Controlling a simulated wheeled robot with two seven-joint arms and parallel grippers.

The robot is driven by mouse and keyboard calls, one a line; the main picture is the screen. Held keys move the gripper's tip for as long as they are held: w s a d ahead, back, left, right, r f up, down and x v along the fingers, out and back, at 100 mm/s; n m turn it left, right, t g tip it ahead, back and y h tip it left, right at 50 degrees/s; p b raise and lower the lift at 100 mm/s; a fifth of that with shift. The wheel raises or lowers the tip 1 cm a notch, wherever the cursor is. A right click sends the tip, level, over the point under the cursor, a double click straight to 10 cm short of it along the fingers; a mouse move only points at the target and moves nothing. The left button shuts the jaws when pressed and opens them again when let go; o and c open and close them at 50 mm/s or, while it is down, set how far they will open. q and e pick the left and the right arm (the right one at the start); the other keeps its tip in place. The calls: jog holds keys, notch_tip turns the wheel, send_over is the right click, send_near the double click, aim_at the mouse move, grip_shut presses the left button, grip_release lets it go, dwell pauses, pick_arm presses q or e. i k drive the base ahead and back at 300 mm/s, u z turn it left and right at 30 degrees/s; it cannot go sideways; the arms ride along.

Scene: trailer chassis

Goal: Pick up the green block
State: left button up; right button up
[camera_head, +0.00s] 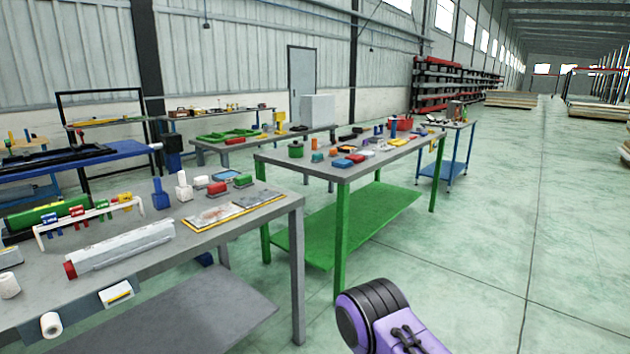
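A small green block (243,180) lies on the near grey table (271,215), towards its right far corner. It sits close to a red block (217,188) and a low white piece (201,181). A rounder green item (296,149) stands on the second table with green legs. Neither of my grippers is in view. A purple and black link of one of my arms shows at the bottom right, well away from the green block.
A picture board (235,210) with a yellow edge lies in front of the blocks. A blue holder (160,195) and a white bottle (184,187) stand to their left. The second table (345,172) is behind right. The floor on the right (500,230) is clear.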

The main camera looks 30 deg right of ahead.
aim_at(245, 180)
jog(key=z, duration=1.95)
jog(key=i, duration=2.45)
jog(key=u, duration=2.75)
